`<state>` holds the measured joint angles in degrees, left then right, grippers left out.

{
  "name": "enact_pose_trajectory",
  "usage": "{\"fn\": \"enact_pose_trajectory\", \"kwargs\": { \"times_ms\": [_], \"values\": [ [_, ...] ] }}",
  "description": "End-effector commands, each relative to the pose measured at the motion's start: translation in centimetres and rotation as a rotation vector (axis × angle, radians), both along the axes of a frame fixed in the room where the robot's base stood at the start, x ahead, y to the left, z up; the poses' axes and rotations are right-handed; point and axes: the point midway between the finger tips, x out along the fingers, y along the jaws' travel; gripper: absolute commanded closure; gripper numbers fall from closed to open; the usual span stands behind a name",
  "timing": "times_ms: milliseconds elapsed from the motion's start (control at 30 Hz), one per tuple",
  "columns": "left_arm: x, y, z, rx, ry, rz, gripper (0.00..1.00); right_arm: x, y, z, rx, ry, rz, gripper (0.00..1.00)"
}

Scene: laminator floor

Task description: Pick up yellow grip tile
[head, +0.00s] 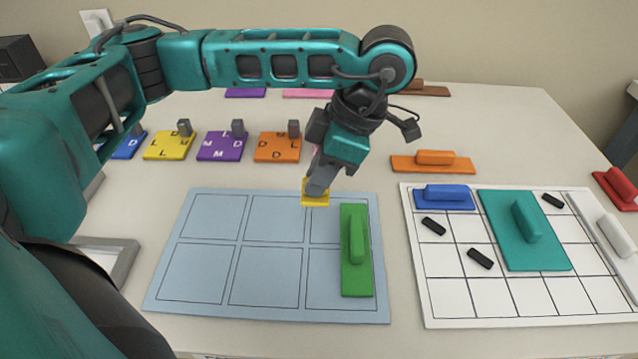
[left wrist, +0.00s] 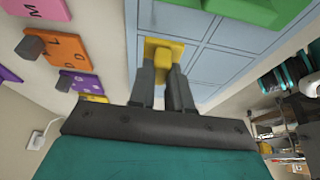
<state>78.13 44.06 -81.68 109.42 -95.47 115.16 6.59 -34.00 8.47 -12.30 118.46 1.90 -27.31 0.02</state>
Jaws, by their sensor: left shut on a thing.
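The yellow grip tile (head: 315,198) is a small yellow plate with a raised grip, at the far edge of the light blue gridded board (head: 197,287). My left gripper (head: 318,182) comes down over it from above and is shut on its grip. The left wrist view also shows the yellow grip tile (left wrist: 161,52) between the two fingers of my left gripper (left wrist: 165,75). The fingers hide part of the tile in the head view. I cannot tell whether the tile touches the board. My right gripper is not in view.
A green grip tile (head: 356,270) lies on the blue board's right side. A white gridded board (head: 446,292) at right holds blue (head: 444,198) and teal (head: 522,232) grip tiles and black pieces. Lettered tiles (head: 220,147) with grey knobs stand behind left. An orange grip tile (head: 432,163) lies behind right.

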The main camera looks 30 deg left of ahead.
Motion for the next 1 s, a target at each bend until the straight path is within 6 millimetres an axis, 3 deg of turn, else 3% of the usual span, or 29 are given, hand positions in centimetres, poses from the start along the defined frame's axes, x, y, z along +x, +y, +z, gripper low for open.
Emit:
{"fn": "enact_pose_trajectory", "kwargs": {
  "times_ms": [33,200,500,700,1000],
  "values": [
    [0.1,0.0,2.3,0.001,-0.008,0.000,1.00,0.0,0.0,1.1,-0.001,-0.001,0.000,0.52],
    [0.1,0.1,7.4,0.003,-0.008,0.002,1.00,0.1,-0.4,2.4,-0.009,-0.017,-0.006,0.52],
    [0.1,0.1,13.8,0.002,-0.005,0.002,1.00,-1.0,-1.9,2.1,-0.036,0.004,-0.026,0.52],
    [0.0,0.0,15.5,0.002,-0.001,0.002,1.00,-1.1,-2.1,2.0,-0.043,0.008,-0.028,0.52],
    [0.2,0.1,15.7,0.000,0.000,0.002,1.00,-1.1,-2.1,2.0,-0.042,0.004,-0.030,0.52]
  ]
}}
